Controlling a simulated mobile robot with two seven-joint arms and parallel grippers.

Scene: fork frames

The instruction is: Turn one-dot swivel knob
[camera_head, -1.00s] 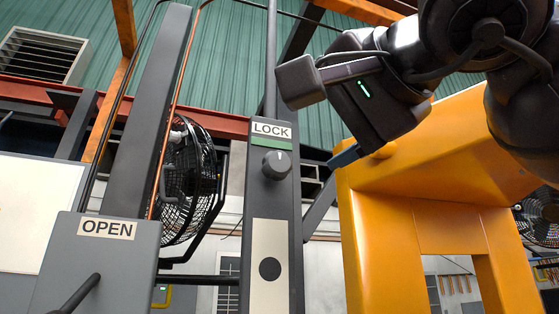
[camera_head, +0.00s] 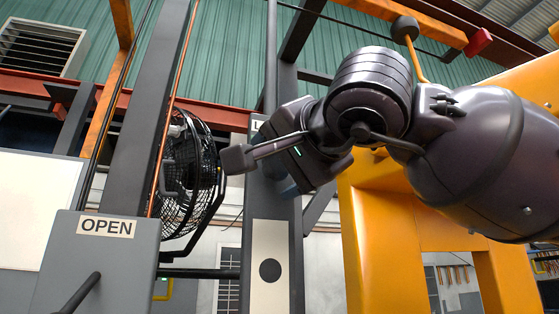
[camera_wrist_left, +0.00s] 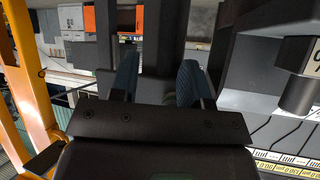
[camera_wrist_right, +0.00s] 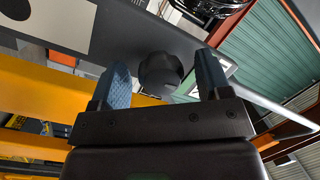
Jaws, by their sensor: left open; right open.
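The dark round swivel knob (camera_wrist_right: 160,74) sits on the grey column (camera_head: 283,215). Below it on the column is a pale plate (camera_head: 270,240) with one black dot (camera_head: 270,270). In the head view my right gripper (camera_head: 283,184) and arm cover the knob and most of the LOCK label (camera_head: 255,125). In the right wrist view the knob lies between the two blue fingers of my open right gripper (camera_wrist_right: 162,85), nearer the left one; contact cannot be told. My left gripper (camera_wrist_left: 159,85) is open and empty in its own wrist view and is outside the head view.
A grey box labelled OPEN (camera_head: 106,227) with a dark lever (camera_head: 82,292) stands at the left. A caged fan (camera_head: 186,185) is behind the column. A yellow frame (camera_head: 370,240) stands right of the column, close to my right arm.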

